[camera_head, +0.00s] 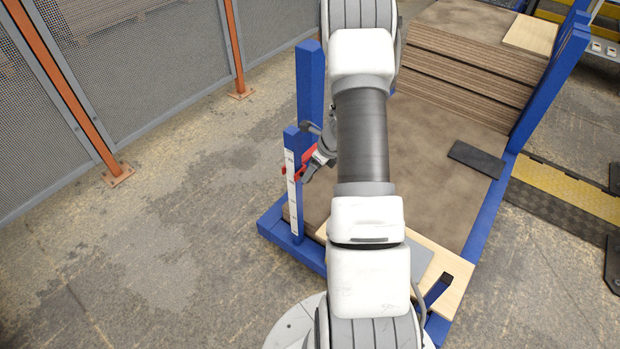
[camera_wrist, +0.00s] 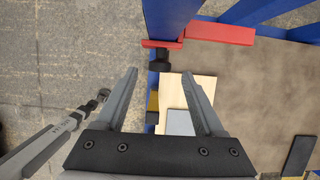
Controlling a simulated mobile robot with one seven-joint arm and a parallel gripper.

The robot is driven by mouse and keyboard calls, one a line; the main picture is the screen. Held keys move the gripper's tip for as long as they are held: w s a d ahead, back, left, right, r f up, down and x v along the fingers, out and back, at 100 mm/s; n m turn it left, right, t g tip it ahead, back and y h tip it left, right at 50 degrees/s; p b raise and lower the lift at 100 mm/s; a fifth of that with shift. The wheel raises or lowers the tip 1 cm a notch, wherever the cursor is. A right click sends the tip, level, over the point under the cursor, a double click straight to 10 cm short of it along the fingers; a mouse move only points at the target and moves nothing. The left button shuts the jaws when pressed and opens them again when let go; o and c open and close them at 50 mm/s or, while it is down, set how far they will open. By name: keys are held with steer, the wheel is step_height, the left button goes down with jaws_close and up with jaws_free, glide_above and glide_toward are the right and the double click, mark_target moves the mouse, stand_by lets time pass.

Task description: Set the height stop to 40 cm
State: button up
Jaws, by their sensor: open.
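The height stop is a red bar (camera_head: 304,166) on a blue post (camera_head: 292,140) with a white scale strip (camera_head: 292,205). The red bar sits on the upper part of the strip; the scale's numbers are too small to read. In the wrist view the red bar (camera_wrist: 222,33) is at the top, with a dark knob (camera_wrist: 160,59) just below its left part. My gripper (camera_wrist: 160,74) is open and empty, its fingertips to either side of the knob and a little below it in the picture. In the head view my gripper (camera_head: 318,163) is beside the red bar, partly hidden by my arm.
The blue rack holds stacked brown boards (camera_head: 460,70) at the back and a pale board (camera_head: 445,268) at the front. A dark grey pad (camera_head: 477,158) lies on its right side. A mesh fence (camera_head: 130,80) stands at the left, with bare floor before it.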

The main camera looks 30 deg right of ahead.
steer(key=shift+x, duration=1.75)
jaws_close()
